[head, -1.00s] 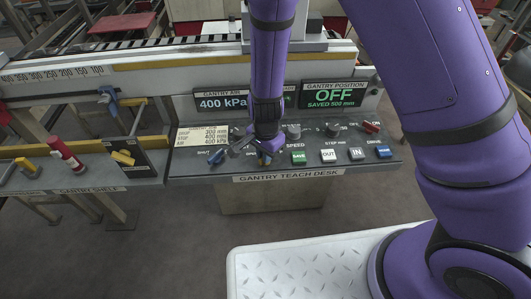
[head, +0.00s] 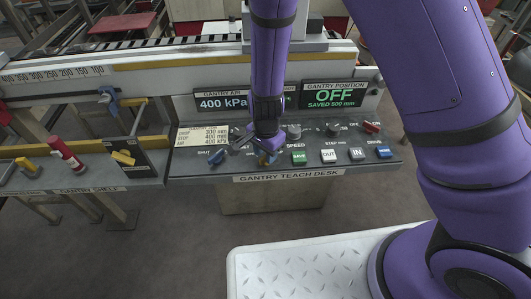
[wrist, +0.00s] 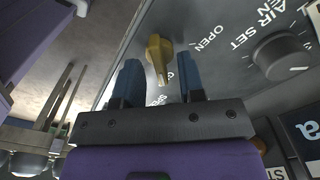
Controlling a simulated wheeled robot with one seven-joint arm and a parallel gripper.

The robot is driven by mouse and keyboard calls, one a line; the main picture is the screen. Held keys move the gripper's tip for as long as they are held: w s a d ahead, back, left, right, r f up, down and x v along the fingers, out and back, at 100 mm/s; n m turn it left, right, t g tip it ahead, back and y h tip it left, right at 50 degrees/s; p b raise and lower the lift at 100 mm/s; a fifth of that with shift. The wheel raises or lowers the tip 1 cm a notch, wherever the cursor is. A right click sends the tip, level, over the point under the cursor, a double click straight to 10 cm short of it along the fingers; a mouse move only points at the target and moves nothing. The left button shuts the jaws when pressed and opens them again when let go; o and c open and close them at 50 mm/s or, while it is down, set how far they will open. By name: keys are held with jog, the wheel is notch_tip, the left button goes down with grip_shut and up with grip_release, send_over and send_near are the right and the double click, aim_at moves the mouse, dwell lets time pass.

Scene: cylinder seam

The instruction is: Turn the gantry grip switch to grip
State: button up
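The grip switch is a yellow-orange knob with a pointer handle (wrist: 158,52) on the grey desk panel. The word OPEN is printed beside it, and another label is partly hidden by a finger. My gripper (wrist: 159,73) is open, with one blue finger on each side of the knob's handle and a visible gap on both sides. The knob's exact pointing direction is hard to read.
A round AIR SET knob (wrist: 283,55) is close by in the wrist view. The position display (head: 334,95) reads OFF.

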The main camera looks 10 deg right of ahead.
notch_tip(320, 180, up, 10)
dwell(0.5)
jog(key=shift+r, duration=0.1)
jog(key=s+d+r+n+t+y, duration=0.1)
jog(key=s+d+r+n, duration=0.1)
jog(key=d+r, duration=0.6)
jog(key=s+d+r+n+t+y, duration=0.1)
jog(key=s+d+r+n, duration=0.3)
jog(key=r, duration=0.8)
jog(key=s+d+r+n+t+h, duration=0.2)
jog(key=s+d+r+n+t, duration=0.1)
jog(key=s+d+r, duration=0.7)
jog(key=shift+s+d+n, duration=0.3)
jog(key=shift+s+d, duration=0.9)
jog(key=shift+s, duration=0.05)
jog(key=shift+w, duration=0.15)
